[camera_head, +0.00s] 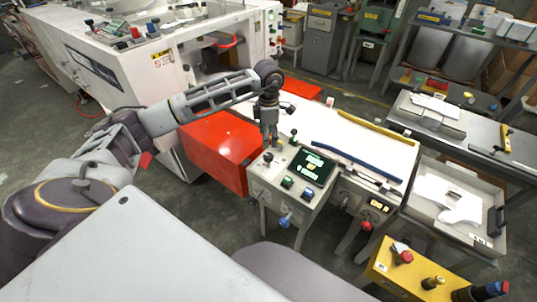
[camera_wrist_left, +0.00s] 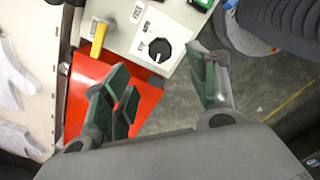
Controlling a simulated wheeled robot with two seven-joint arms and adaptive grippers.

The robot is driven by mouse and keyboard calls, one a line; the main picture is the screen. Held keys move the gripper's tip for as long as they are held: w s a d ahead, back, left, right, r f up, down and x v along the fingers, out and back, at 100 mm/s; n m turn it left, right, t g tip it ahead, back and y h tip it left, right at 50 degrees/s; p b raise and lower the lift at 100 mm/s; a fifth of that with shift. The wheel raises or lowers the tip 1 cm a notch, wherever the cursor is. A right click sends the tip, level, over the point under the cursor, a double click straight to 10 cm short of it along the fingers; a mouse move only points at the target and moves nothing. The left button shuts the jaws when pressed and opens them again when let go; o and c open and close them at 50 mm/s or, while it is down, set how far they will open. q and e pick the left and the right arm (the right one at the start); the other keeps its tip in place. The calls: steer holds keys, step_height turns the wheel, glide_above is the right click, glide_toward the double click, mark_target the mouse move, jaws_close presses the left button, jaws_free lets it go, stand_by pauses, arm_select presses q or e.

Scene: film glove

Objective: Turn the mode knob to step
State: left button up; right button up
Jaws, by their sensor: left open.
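The control panel (camera_head: 270,178) stands in front of the white machine, with a dark screen and coloured buttons. A round black knob with a white pointer, apparently the mode knob (camera_wrist_left: 160,49), shows in the left wrist view on the pale panel face; its labels are too small to read. A small dark knob (camera_head: 267,157) shows on the panel in the head view. My left gripper (camera_head: 269,143) points down over the panel's back left part. In the left wrist view my left gripper (camera_wrist_left: 168,88) is open and empty, with the knob beyond the gap between its fingers. My right gripper is not in view.
A yellow-handled lever (camera_wrist_left: 99,38) sits beside the knob. A green button (camera_head: 287,183) and a blue button (camera_head: 308,194) lie below the screen (camera_head: 313,167). A red cover (camera_head: 220,145) is left of the panel. A grey tray (camera_head: 455,205) stands to the right.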

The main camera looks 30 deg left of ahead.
mark_target(268, 155)
arm_select(q)
step_height(268, 155, down, 8)
steer(key=shift+r, duration=0.1)
steer(key=shift+f, duration=1.1)
steer(key=c, duration=1)
steer(key=shift+c, duration=0.2)
